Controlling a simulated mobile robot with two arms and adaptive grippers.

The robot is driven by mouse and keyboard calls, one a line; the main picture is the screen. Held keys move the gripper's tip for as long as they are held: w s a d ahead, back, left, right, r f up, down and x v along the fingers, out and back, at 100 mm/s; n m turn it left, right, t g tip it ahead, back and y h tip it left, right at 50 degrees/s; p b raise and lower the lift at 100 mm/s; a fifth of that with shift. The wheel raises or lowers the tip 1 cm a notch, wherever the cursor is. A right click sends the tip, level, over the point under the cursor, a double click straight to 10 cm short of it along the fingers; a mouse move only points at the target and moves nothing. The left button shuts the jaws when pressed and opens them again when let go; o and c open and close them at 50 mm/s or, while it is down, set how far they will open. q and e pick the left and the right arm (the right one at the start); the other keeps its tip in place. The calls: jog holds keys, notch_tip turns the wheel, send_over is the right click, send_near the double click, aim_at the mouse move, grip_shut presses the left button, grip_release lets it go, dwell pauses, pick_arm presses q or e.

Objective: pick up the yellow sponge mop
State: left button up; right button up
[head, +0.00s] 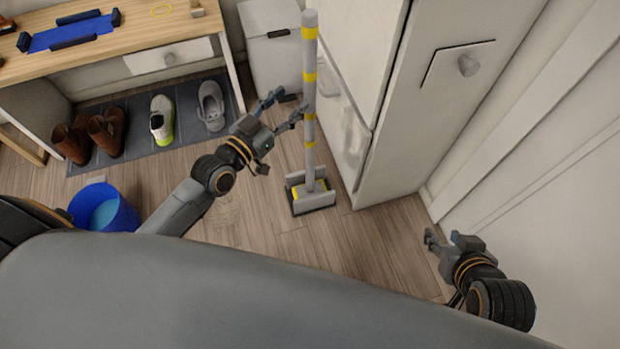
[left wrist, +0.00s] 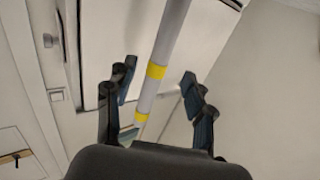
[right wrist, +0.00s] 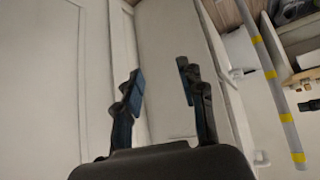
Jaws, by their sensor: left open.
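The yellow sponge mop (head: 309,120) stands upright on the floor, with a grey pole banded in yellow and a grey head holding a yellow sponge. My left gripper (head: 287,105) is open beside the pole at its left, at about mid-height. In the left wrist view the pole (left wrist: 161,50) runs between the two open fingers (left wrist: 158,95), not gripped. My right gripper (head: 432,240) is low at the right, away from the mop. In the right wrist view its fingers (right wrist: 160,88) are apart and empty, and the mop pole (right wrist: 271,75) shows far to the right.
A white wardrobe (head: 400,150) stands close behind and right of the mop. A wooden table (head: 130,42) is at the upper left, above a dark mat (head: 185,150) with several shoes. A blue bucket (head: 104,208) stands at the left. The floor around the mop head is clear.

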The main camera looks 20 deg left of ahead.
aim_at(306, 84)
pick_arm(q)
jog(key=x, duration=0.3)
jog(key=shift+w, duration=0.2)
jog(key=b+x, duration=0.1)
jog(key=x, duration=0.3)
jog(key=shift+w+r, duration=0.1)
jog(key=shift+r, duration=0.05)
jog(key=shift+w+d, duration=0.1)
jog(key=shift+w, duration=0.2)
pick_arm(e)
jog(key=w+a+r+t+y, duration=0.1)
jog(key=w+a+r+t, duration=0.1)
jog(key=w+r+t, duration=0.2)
jog(key=shift+w+a+r+t, duration=0.3)
jog(key=shift+w+r, duration=0.45)
jog(key=shift+w, duration=0.3)
pick_arm(q)
jog(key=shift+c, duration=0.4)
grip_shut()
jog(key=shift+r, duration=0.15)
